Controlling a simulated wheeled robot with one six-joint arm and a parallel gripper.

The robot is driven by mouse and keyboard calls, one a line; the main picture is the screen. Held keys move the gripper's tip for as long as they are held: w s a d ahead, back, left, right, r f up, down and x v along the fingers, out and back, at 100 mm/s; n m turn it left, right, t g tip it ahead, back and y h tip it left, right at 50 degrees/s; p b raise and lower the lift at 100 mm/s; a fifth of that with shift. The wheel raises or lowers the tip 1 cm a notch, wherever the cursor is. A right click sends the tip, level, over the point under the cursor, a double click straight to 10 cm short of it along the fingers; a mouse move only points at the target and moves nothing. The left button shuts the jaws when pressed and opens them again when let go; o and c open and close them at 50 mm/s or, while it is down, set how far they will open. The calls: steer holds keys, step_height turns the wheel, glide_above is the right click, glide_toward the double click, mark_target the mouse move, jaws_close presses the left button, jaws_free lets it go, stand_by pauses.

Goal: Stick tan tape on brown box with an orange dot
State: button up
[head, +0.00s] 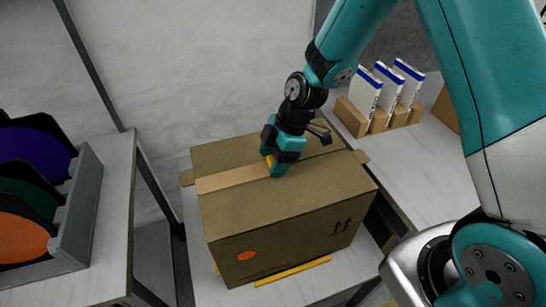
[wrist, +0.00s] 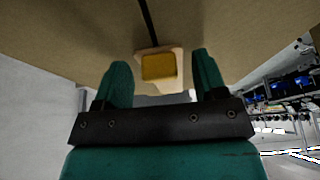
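The closed brown box (head: 290,195) stands upright on a pale bench, with an orange dot (head: 246,255) low on its front face. A strip of tan tape (head: 232,178) lies along the top seam from the left edge to my gripper (head: 277,165). My gripper points down close over the middle of the top. Its two teal fingers (wrist: 160,75) are on either side of a small tan block with a yellow face (wrist: 159,67), and it appears held between them. The seam beyond shows as a bare dark line in the wrist view. The block's contact with the box is hidden.
A grey rack (head: 75,215) with purple, green and orange round pieces stands on a left table. White, blue-topped items (head: 388,90) sit in wooden holders at the back right. Yellow strips (head: 292,271) mark the bench before the box.

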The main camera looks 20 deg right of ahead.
steer(key=shift+r, duration=0.1)
steer(key=b+v, duration=0.1)
steer(key=v, duration=1.6)
steer(key=s+a+r+m, duration=0.2)
steer(key=s+m, duration=0.3)
steer(key=s, duration=0.5)
steer(key=s+a+r+m, duration=0.1)
steer(key=s+a+m, duration=0.4)
steer(key=s, duration=0.6)
steer(key=shift+r+m, duration=0.35)
steer(key=shift+m, duration=0.25)
steer(key=shift+w+a, duration=0.1)
steer(key=shift+a, duration=0.05)
